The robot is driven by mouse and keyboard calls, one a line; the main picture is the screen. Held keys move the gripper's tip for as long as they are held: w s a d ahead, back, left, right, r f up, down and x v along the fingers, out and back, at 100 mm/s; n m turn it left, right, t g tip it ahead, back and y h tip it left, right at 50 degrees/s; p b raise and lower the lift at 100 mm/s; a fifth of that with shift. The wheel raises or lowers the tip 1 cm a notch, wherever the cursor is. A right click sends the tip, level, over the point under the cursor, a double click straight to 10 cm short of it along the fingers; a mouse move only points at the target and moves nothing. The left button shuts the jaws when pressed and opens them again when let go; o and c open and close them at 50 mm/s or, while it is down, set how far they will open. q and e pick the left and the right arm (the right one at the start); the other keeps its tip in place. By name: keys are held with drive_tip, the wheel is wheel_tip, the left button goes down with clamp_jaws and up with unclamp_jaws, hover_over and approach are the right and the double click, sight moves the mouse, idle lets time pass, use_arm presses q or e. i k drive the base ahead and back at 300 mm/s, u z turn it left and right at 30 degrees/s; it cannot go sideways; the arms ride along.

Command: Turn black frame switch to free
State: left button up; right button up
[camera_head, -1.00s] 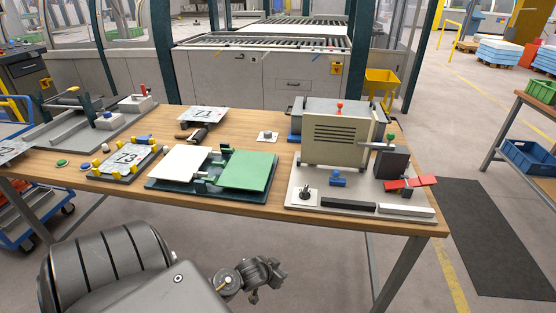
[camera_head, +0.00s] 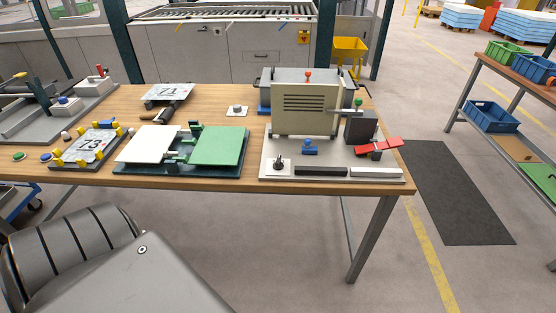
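A small black switch knob (camera_head: 280,163) stands on a pale square plate at the front left corner of the bending fixture's light base (camera_head: 330,172). Which way the knob points is too small to tell. Behind it stands the fixture's upright beige panel (camera_head: 304,108) with dark slots. A blue clamp-like part (camera_head: 309,147) sits on the base in front of the panel. A dark block (camera_head: 361,128) and a red lever (camera_head: 379,146) are at the base's right side. Neither of my grippers shows in the head view.
The wooden table (camera_head: 216,103) also carries a white and green hinged fixture (camera_head: 220,147), a plate marked 73 (camera_head: 91,145) and a plate marked 71 (camera_head: 169,91). A dark floor mat (camera_head: 455,190) lies right of the table. A shelf rack with blue bins (camera_head: 491,115) stands further right.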

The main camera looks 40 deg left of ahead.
sight(278, 165)
drive_tip(key=z, duration=0.7)
drive_tip(key=i, duration=1.5)
drive_tip(key=u, duration=1.9)
